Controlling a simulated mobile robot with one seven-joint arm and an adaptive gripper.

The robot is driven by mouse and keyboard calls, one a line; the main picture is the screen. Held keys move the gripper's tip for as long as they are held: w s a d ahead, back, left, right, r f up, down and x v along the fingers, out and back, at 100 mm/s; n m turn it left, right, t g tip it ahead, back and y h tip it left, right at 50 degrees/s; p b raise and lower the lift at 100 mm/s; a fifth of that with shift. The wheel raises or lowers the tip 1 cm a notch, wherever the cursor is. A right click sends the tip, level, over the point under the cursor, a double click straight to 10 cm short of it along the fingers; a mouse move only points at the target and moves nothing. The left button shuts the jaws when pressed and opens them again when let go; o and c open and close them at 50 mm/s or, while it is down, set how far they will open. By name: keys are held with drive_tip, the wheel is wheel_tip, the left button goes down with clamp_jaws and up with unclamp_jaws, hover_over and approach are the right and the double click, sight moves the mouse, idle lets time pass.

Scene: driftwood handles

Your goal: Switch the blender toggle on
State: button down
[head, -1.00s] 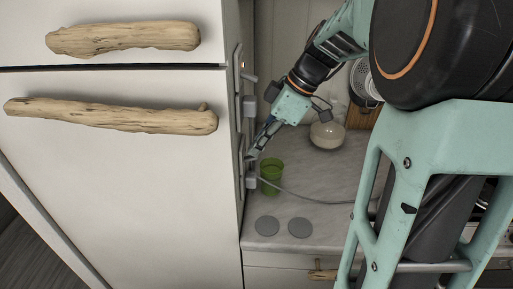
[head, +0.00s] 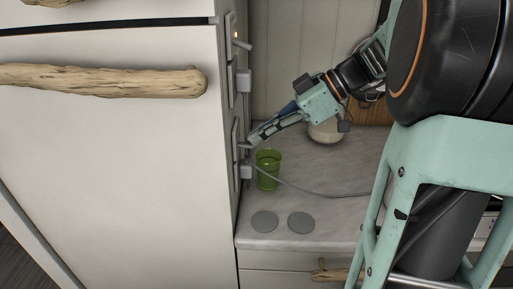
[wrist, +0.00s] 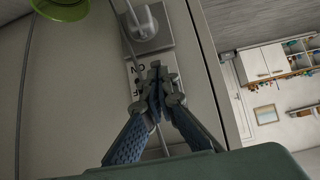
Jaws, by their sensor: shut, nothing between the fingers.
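Two switch plates are mounted on the side of the white cabinet. The lower plate (head: 236,150) carries a small grey lever (head: 244,147) and a plug (head: 246,172) with a grey cable leading right across the counter. My gripper (head: 252,141) is shut and empty, its tips at or very near this lever; contact cannot be told. The lever's position is unclear. No blender is visible.
A green cup (head: 268,170) stands close below my gripper. A pale bowl (head: 325,132) and two grey discs (head: 264,222) are on the counter (head: 340,205).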

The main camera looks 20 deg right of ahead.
drive_tip(key=shift+f, duration=0.15)
drive_tip(key=shift+r, duration=0.8)
drive_tip(key=shift+d, duration=0.1)
